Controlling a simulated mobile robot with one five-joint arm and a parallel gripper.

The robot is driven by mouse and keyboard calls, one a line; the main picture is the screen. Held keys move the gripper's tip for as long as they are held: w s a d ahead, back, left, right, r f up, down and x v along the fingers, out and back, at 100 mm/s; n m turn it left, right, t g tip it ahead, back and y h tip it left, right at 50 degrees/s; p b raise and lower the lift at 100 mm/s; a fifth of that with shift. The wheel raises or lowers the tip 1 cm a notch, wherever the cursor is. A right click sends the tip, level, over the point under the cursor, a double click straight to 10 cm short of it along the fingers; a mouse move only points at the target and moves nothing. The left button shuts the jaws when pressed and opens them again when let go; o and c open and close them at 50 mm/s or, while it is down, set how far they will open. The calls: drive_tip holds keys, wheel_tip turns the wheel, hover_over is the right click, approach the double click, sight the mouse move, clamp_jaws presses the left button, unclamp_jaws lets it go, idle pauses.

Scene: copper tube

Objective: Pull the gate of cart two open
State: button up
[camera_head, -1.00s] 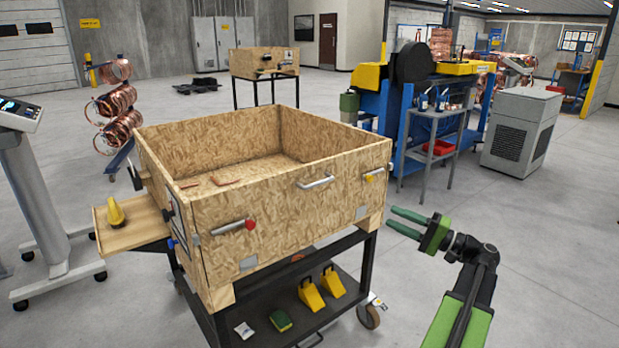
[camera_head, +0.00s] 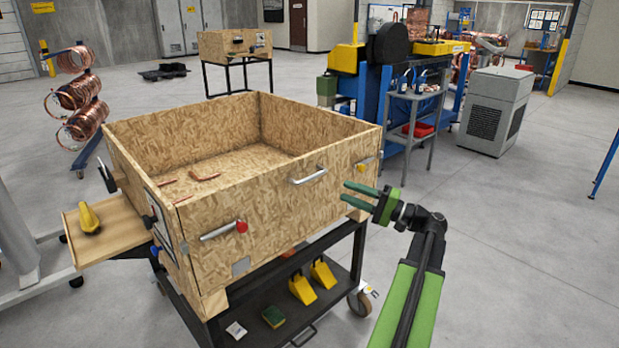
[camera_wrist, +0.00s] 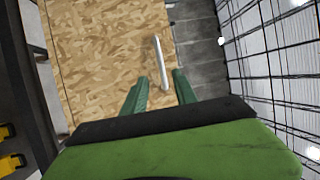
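A wooden crate cart (camera_head: 250,220) of chipboard stands in front of me on a black wheeled frame. Its near side carries a silver bar handle (camera_head: 308,175), a silver latch handle with a red knob (camera_head: 223,230) and a yellow knob (camera_head: 362,167). My gripper (camera_head: 362,195) is open and empty, close to the right end of the near side, right of and slightly below the bar handle. No cart number is readable.
The lower shelf (camera_head: 265,335) holds yellow holders and a green sponge (camera_head: 273,317). A side tray (camera_head: 112,228) with a yellow object sticks out left. Another crate cart (camera_head: 235,45) stands behind.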

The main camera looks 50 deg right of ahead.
sight(312, 177)
drive_tip(key=p+x, duration=0.2)
drive_tip(key=x, duration=1)
drive_tip(key=shift+w, duration=0.35)
clamp_jaws()
idle(0.6)
